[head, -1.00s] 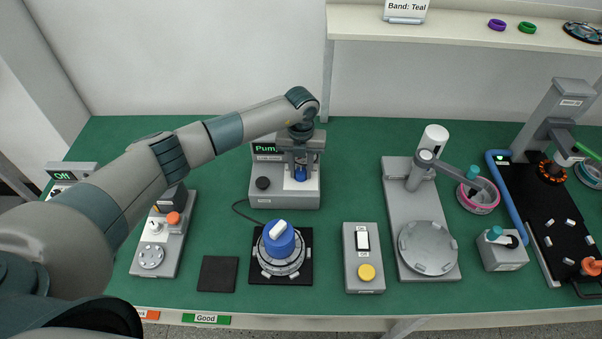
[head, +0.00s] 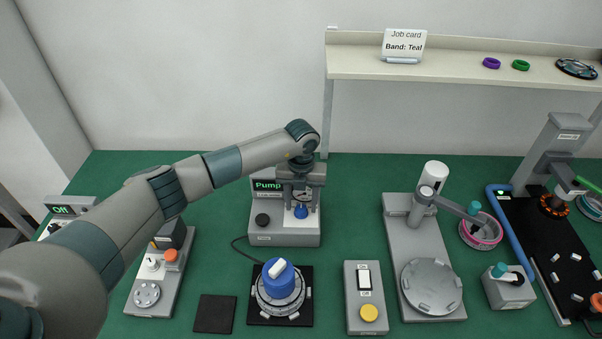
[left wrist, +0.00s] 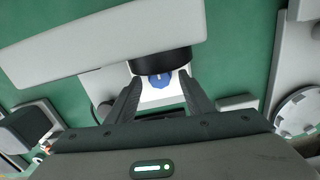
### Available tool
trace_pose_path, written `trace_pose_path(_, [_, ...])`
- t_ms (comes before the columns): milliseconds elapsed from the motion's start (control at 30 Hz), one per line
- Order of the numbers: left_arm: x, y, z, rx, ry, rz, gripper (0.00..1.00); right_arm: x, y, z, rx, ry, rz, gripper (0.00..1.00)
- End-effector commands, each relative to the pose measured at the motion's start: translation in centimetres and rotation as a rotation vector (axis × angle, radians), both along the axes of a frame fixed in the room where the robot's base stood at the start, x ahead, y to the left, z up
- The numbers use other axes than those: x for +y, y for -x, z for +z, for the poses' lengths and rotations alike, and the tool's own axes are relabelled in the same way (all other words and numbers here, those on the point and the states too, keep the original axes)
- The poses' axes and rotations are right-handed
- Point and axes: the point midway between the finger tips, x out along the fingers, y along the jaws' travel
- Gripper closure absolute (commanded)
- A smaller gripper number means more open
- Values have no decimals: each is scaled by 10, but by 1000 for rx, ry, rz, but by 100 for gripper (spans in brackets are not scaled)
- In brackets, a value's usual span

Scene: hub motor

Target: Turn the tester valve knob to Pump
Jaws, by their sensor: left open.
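The tester (head: 285,232) is a grey box at the back middle of the green table. My right gripper is not in view.
A black knob (head: 262,219) is on the tester's left side. In front stands a hub with a blue top (head: 280,278) on a black pad, joined by a cable. A switch box (head: 366,298) and a grey stand (head: 432,285) are to the right.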

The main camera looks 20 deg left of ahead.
Motion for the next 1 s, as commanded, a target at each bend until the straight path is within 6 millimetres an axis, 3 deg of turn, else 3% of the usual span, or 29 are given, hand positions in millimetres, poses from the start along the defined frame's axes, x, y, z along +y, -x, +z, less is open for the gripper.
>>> trace_pose_path(267, [1, -1, 42, -5, 0, -1, 53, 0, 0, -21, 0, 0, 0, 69])
trace_pose_path(700, [1, 0, 128, -4, -2, 0, 53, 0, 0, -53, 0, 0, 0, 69])
trace_pose_path(1000, [1, 0, 158, -1, -1, 1, 53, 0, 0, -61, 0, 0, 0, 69])
